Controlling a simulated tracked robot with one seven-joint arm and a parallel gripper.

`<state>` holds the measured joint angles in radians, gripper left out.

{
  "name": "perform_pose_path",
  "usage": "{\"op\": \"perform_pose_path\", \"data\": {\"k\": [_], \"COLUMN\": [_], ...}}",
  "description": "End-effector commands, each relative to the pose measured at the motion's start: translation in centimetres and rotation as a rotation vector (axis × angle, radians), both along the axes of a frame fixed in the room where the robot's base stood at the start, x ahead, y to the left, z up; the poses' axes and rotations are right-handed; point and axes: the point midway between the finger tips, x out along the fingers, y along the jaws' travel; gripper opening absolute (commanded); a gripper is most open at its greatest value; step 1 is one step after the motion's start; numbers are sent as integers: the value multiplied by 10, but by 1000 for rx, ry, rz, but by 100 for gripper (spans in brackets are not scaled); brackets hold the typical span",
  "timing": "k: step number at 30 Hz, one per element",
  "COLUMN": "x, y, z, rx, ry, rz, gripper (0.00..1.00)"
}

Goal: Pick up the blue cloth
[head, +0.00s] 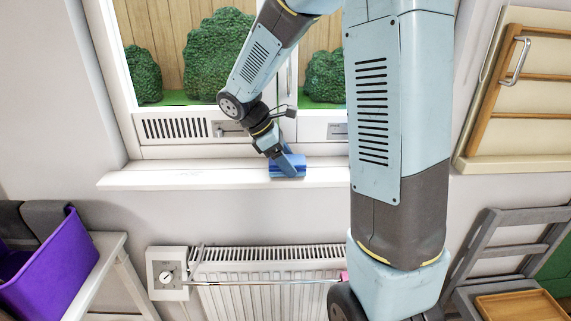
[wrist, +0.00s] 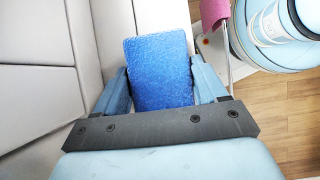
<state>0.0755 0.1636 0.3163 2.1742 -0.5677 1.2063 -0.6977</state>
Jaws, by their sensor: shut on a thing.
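The blue cloth (head: 291,167) is a small folded pad at the white window sill, below the window. In the wrist view the blue cloth (wrist: 160,72) shows as a textured rectangle between the two fingers. My gripper (head: 283,162) reaches down to the sill and is shut on the cloth; it also shows in the wrist view (wrist: 160,92) with a finger at each side of the cloth. I cannot tell whether the cloth still touches the sill.
The window sill (head: 180,179) is otherwise bare. Below it are a radiator (head: 265,290) and a white control box (head: 167,272). A purple bin (head: 48,270) stands on a white table at left. A grey chair (head: 520,235) and a wooden tray (head: 520,306) are at right.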

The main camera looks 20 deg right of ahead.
Motion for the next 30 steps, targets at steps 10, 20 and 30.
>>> {"op": "perform_pose_path", "data": {"k": [10, 20, 30], "x": [-18, -70, -120], "y": [0, 1, 1], "z": [49, 96, 118], "rx": [0, -1, 0], "ry": [-5, -4, -2], "rz": [0, 0, 0], "gripper": [37, 37, 37]}}
